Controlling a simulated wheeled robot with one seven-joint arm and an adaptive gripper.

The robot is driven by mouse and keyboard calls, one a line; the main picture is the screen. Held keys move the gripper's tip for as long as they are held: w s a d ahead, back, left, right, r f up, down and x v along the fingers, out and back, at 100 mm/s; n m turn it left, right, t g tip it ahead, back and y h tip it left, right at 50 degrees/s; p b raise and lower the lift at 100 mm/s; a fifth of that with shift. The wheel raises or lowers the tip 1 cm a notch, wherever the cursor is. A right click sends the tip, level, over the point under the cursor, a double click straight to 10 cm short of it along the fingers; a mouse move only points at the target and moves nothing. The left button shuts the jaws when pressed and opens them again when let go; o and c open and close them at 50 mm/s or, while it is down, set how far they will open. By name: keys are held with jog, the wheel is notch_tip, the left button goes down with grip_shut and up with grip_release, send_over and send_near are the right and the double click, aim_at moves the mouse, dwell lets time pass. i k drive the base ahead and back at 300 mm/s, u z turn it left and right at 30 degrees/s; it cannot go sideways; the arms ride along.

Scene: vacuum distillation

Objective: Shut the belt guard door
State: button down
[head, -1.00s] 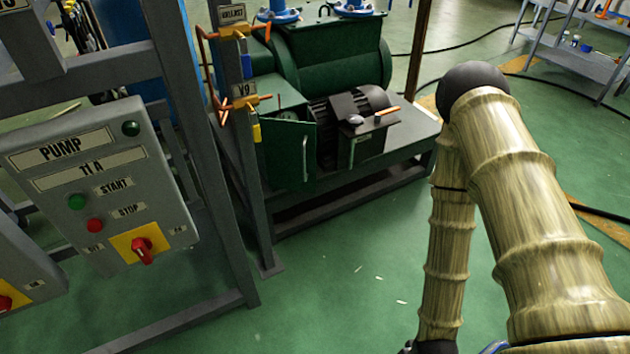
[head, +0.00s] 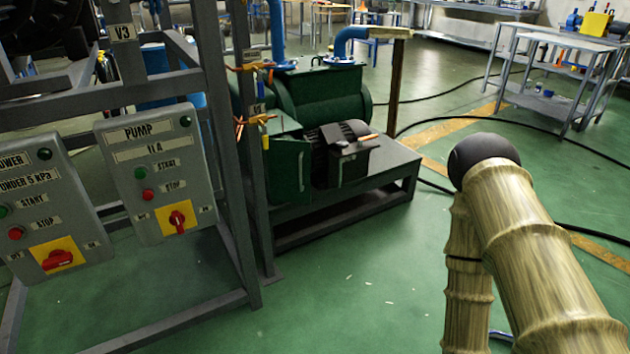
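The belt guard door (head: 288,172) looks like the flat dark green panel with a pale upright handle (head: 301,171), at the left front of the green pump unit (head: 322,97). It appears swung open, standing out beside the black motor (head: 345,135). Its hinge side is partly hidden by a grey frame post. My arm enters at the right, bends at a black joint and runs down out of the picture. My gripper is not in view, and the arm is well apart from the door.
A grey frame (head: 236,150) with the pump control panel (head: 160,175) stands at the left, close to the door. A low dark bench (head: 385,165) carries the pump unit. Black hoses cross the floor behind my arm. The green floor (head: 370,275) in front is mostly clear.

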aim_at(289, 160)
jog(key=z, duration=0.7)
jog(key=i, duration=0.95)
jog(key=u, duration=1.8)
